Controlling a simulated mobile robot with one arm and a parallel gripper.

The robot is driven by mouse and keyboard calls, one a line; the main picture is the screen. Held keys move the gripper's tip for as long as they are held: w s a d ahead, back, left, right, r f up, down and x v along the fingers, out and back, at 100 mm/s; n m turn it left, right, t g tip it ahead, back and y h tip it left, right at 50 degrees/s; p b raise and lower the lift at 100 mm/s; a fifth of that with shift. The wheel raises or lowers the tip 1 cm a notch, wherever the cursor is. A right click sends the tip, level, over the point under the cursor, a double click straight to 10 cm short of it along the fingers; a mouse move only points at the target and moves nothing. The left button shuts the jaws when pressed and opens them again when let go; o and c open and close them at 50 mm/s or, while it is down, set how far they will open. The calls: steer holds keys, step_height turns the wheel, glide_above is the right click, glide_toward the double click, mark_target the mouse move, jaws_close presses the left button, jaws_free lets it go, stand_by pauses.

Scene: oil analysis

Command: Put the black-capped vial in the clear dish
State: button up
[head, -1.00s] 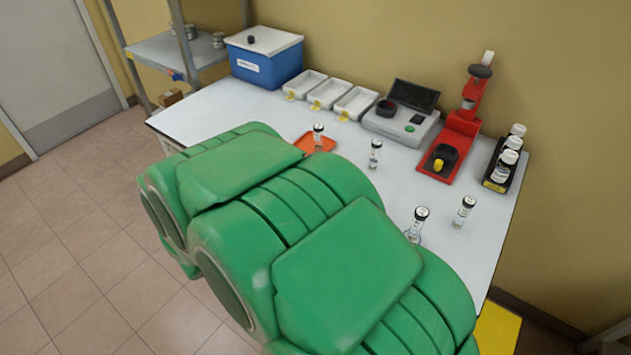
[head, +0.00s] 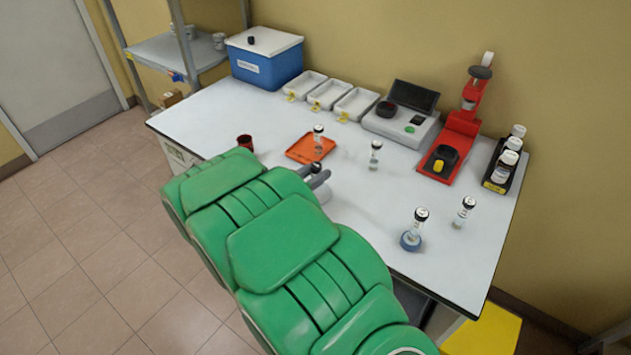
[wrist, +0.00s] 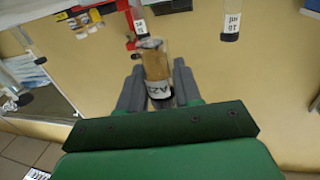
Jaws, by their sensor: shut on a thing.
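My gripper (head: 320,178) shows past the end of my green arm, over the front of the white table. In the wrist view my gripper (wrist: 158,88) is shut on a vial (wrist: 155,62) with brownish liquid. Its label lies between the fingers, and a dark end, which looks like the black cap, points toward the palm. In the head view a dark cap (head: 316,168) shows at the fingers. A pale rounded shape lies just below them, partly hidden by my arm; I cannot tell whether it is the clear dish.
A dark red cup (head: 245,143) stands at the left edge. White trays, a scale (head: 400,125) and a red stand (head: 455,150) line the back.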

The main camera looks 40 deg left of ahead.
steer(key=shift+w+a+f, duration=0.2)
steer(key=shift+w+f, duration=0.05)
steer(key=shift+f, duration=1.6)
steer(key=shift+f, duration=0.15)
steer(key=o, duration=1)
steer(key=shift+s+r, duration=0.2)
steer(key=s, duration=0.3)
steer(key=s+a, duration=0.1)
steer(key=s, duration=0.3)
steer(key=s+a, duration=0.1)
steer(key=s, duration=0.3)
steer(key=shift+s+a, duration=0.2)
steer(key=shift+s, duration=0.05)
